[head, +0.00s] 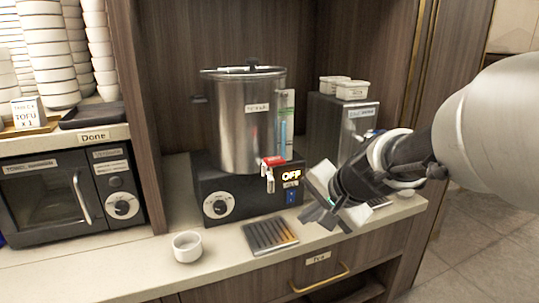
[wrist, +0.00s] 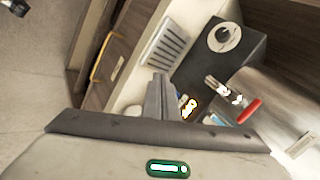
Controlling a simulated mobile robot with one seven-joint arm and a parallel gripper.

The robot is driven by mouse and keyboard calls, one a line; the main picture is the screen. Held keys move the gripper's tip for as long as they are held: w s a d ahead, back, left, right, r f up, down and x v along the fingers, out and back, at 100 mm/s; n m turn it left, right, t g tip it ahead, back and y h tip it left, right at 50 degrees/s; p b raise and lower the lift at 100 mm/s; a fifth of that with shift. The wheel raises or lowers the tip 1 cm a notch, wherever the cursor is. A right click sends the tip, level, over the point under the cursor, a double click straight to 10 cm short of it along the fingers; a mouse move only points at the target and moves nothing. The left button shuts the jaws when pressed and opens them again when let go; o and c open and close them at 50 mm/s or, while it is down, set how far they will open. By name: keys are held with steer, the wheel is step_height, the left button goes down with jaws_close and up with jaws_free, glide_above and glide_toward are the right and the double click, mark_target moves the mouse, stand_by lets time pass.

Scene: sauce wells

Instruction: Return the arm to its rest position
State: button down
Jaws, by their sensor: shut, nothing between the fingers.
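My gripper (head: 327,212) is in front of the counter at the right of the head view, in front of a dark dispenser. Its fingers are closed together with nothing between them. In the wrist view my gripper (wrist: 160,78) shows as two dark fingers side by side, over the counter near the urn's base. My arm comes in from the right edge of the head view.
A steel urn (head: 238,120) with a red-handled tap (head: 271,162) stands on a black base marked OFF. A drip tray (head: 270,236) and a white cup (head: 187,246) are on the counter. A microwave (head: 60,195) is at left. A gold-handled drawer (head: 320,277) is below. Open floor lies at right.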

steer(key=s+d+r+n+g+h, duration=0.15)
steer(key=s+n, duration=0.35)
steer(key=s, duration=0.5)
steer(key=s+r+n+h, duration=0.15)
steer(key=s+n, duration=0.35)
steer(key=s, duration=0.5)
step_height(320, 180, up, 20)
steer(key=p, duration=2)
steer(key=shift+w+f+m, duration=0.25)
steer(key=shift+w+m, duration=0.05)
steer(key=shift+w, duration=0.1)
